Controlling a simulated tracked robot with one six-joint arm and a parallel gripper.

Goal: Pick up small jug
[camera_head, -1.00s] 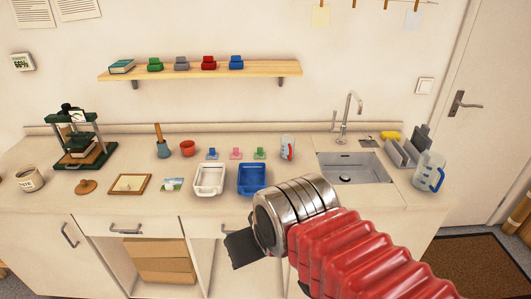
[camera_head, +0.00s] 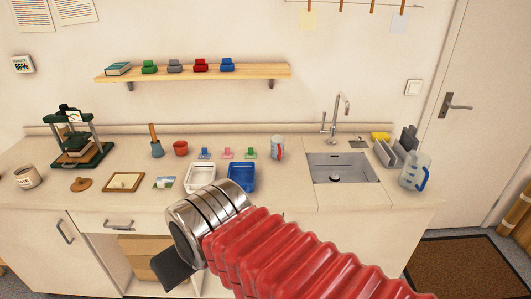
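The small jug (camera_head: 277,147) is pale and clear with a red handle or marking. It stands upright at the back of the counter, left of the sink. A larger clear jug (camera_head: 411,169) with a blue handle stands at the counter's right end. My gripper (camera_head: 172,270) shows as a dark finger beyond the metal wrist, low and left of centre, in front of the cabinets in the picture. It is well apart from the small jug. Only part of the gripper shows, so its opening is hidden.
White tray (camera_head: 201,177) and blue tray (camera_head: 241,178) lie on the counter, partly near my arm in the picture. Small blue, pink and green holders stand behind them. The sink (camera_head: 342,167) and tap (camera_head: 341,117) are right of the small jug. A shelf (camera_head: 195,75) hangs above.

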